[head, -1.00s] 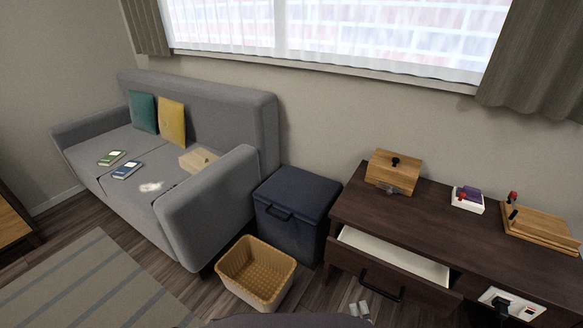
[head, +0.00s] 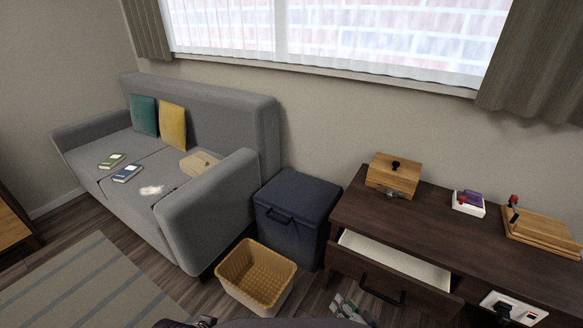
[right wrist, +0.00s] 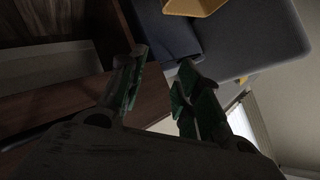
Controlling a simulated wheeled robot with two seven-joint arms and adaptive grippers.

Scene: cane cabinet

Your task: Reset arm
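My right gripper (head: 348,308) shows at the bottom of the head view, in front of the cabinet and below its open drawer. In the right wrist view its two fingers (right wrist: 158,82) stand apart with nothing between them, so it is open and empty. A small dark part of my left arm end (head: 190,323) shows at the bottom edge of the head view, left of centre. It is cut off, and its fingers cannot be made out clearly.
The dark cabinet (head: 440,222) has its drawer (head: 395,262) pulled out and looks empty. A wooden box (head: 392,178) stands on top. A yellow basket (head: 256,285) sits on the floor beside a dark blue bin (head: 290,235). A grey sofa (head: 205,215) stands at left.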

